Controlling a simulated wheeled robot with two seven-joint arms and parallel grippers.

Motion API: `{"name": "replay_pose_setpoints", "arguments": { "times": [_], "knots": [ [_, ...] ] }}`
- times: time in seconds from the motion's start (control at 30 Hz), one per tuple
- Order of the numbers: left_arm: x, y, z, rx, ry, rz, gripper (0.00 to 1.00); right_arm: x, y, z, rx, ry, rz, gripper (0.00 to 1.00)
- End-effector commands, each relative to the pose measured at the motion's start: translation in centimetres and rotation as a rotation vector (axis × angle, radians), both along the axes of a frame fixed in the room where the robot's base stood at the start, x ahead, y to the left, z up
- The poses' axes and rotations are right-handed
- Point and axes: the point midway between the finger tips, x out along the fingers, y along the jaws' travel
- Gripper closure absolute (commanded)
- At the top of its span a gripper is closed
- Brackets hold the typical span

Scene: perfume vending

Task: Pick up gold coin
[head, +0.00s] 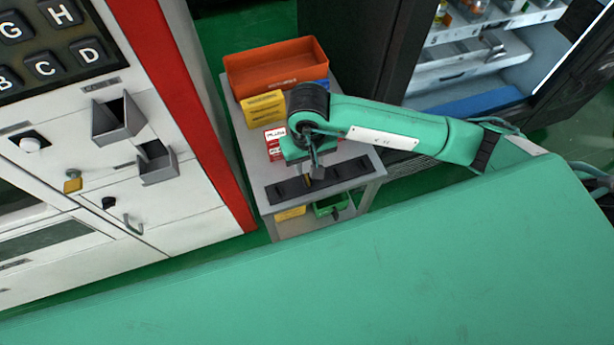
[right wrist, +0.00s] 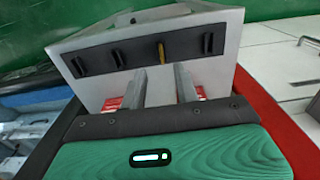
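The gold coin (right wrist: 161,50) stands on edge in one slot of a black holder strip (right wrist: 140,60) on a small grey table. In the head view the black strip (head: 345,172) lies along the table's near edge, and the coin is only a small yellow spot beside the gripper. My right gripper (head: 316,172) points down over the strip. In the right wrist view its two fingers (right wrist: 160,75) are apart with nothing between them. The coin appears beyond the fingertips, roughly in line with the gap. My left gripper is not in view.
An orange bin (head: 275,70), a yellow box (head: 264,108) and a red-and-white box (head: 274,142) stand behind the strip. A green bin (head: 331,206) sits on the lower shelf. A vending machine (head: 190,205) stands left; an open lit cabinet (head: 470,60) stands right.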

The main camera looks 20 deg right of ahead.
Motion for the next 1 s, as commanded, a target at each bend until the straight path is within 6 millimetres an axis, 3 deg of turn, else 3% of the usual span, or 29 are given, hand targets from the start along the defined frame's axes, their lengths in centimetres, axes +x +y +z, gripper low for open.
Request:
{"name": "replay_pose_setpoints", "arguments": {
  "times": [0.43, 0.77, 0.9, 1.0],
  "knots": [
    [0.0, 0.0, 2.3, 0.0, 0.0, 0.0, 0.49, -0.1, 0.3, -4.5, 0.0, 0.004, -0.001, 0.69],
    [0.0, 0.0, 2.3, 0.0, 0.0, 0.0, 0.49, 0.0, 0.3, -5.2, 0.001, 0.0, -0.001, 0.69],
    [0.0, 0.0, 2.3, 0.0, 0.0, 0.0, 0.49, 0.0, 0.3, -5.2, 0.0, 0.0, -0.001, 0.97],
    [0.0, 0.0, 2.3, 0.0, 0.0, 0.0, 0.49, 0.0, 0.3, -5.1, 0.0, 0.0, -0.001, 1.0]
  ]
}}
